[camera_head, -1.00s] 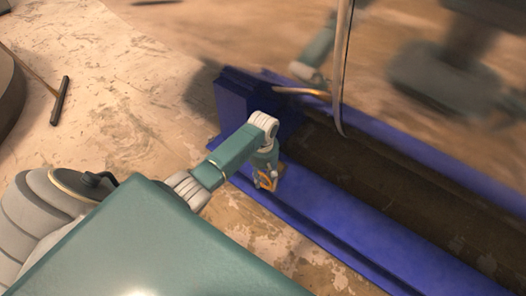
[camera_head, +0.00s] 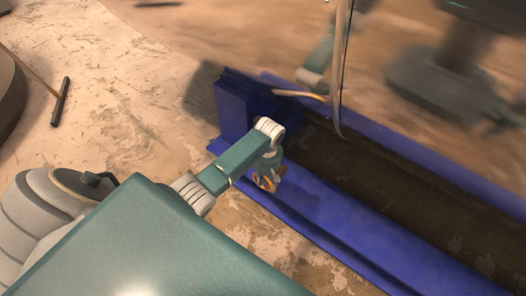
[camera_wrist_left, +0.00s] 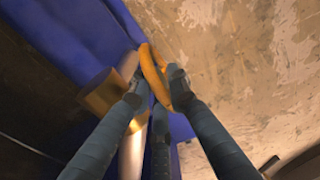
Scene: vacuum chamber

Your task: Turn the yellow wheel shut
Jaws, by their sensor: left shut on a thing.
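The yellow wheel (camera_wrist_left: 153,72) shows in the left wrist view as an orange-yellow ring between my fingertips, seen nearly edge-on. A brass-coloured cylinder (camera_wrist_left: 103,92) and a pale shaft (camera_wrist_left: 133,150) lie just beside it. My left gripper (camera_wrist_left: 155,85) is shut on the wheel's rim. In the head view the wheel (camera_head: 266,184) is small and partly hidden by my left gripper (camera_head: 269,172), at the near side of the blue frame. My right gripper is not in view.
A blue frame (camera_head: 330,210) with a dark channel (camera_head: 390,190) runs toward the lower right. A shiny, mirror-like wall stands behind it, with a thin hanging cable (camera_head: 346,70) in front. Bare worn floor (camera_head: 130,90) lies to the left, with a dark rod (camera_head: 60,101) on it.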

